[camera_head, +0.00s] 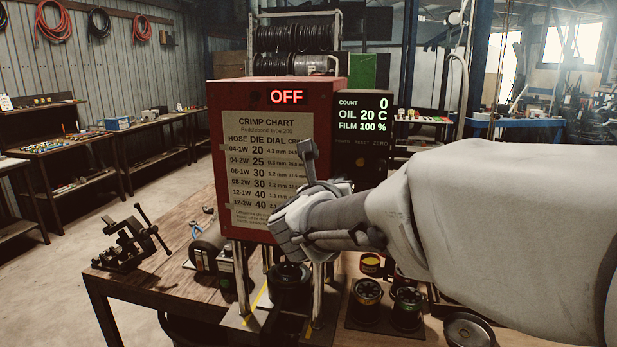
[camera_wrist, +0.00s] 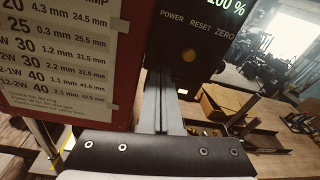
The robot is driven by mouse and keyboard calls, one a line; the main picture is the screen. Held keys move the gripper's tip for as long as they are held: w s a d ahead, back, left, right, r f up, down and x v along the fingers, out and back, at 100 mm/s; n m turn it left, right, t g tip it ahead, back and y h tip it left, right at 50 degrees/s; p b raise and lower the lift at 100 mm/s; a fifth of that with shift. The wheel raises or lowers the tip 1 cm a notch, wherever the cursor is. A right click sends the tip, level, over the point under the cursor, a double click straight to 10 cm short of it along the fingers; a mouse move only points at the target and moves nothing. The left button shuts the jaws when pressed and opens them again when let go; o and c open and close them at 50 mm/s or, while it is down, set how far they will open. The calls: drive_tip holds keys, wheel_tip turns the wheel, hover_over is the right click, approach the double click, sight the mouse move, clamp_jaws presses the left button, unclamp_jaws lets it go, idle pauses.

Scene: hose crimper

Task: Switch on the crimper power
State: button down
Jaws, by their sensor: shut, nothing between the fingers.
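The crimper is a red box (camera_head: 225,125) on a wooden bench, with a red "OFF" display (camera_head: 287,96) and a crimp chart. At its right is a black control panel (camera_head: 362,118), also in the wrist view (camera_wrist: 178,30). It carries the labels POWER, RESET and ZERO. A yellowish button (camera_wrist: 188,56) shows below RESET. The spot below POWER is dark and I cannot make out a button there. My gripper (camera_wrist: 158,75) is shut and empty, its fingertips close below the POWER label. I cannot tell whether they touch the panel. In the head view my gripper (camera_head: 309,150) partly covers the chart.
A vise (camera_head: 130,240) stands on the bench's left end. Several round dies (camera_head: 407,305) sit at the crimper's lower right. A cardboard box (camera_wrist: 225,105) shows right of the fingers in the wrist view. Metal posts stand under the red box.

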drive_tip(key=shift+r+p, duration=0.25)
drive_tip(key=shift+p, duration=0.2)
drive_tip(key=shift+s+a+r+g+p, duration=0.1)
drive_tip(key=shift+s+r+g+p, duration=0.15)
drive_tip(key=shift+r+g+p, duration=0.4)
drive_tip(key=shift+f, duration=0.1)
drive_tip(key=shift+r, duration=0.2)
drive_tip(key=shift+f, duration=0.1)
